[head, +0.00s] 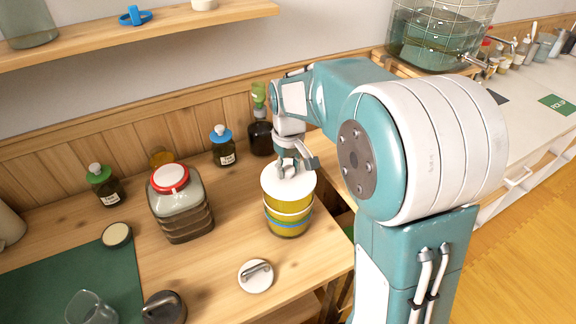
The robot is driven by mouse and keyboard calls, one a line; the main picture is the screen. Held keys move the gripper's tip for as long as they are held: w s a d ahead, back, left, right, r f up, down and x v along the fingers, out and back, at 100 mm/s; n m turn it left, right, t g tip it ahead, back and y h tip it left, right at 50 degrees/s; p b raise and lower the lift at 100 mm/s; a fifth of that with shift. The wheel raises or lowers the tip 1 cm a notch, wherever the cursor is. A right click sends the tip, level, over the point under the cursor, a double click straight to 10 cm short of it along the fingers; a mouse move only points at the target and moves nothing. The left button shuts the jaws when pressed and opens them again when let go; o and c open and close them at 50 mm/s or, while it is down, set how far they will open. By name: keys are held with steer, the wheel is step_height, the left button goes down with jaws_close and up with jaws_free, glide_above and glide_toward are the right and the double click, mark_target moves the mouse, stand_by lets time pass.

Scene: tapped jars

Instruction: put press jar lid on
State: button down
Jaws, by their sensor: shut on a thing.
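A white round lid (289,183) is at the mouth of a jar with yellow contents and a blue band (288,222), which stands upright near the right end of the wooden counter. My gripper (291,171) points down from above and is shut on the middle of this lid. The fingers hide the part they hold. The lid looks level over the jar; I cannot tell whether it is fully seated. Another white lid with a grey handle (256,276) lies flat on the counter in front of the jar.
A square jar with a red-rimmed lid (181,208) stands left of the yellow jar. Dark bottles with blue (223,147), green (104,185) and pump (260,136) tops stand behind. A dark lid (164,307) and a glass (90,308) are at front left. A shelf (100,40) hangs above.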

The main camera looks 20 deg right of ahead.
stand_by(0.4)
steer(key=shift+c, duration=1)
jaws_free()
step_height(320, 180, up, 12)
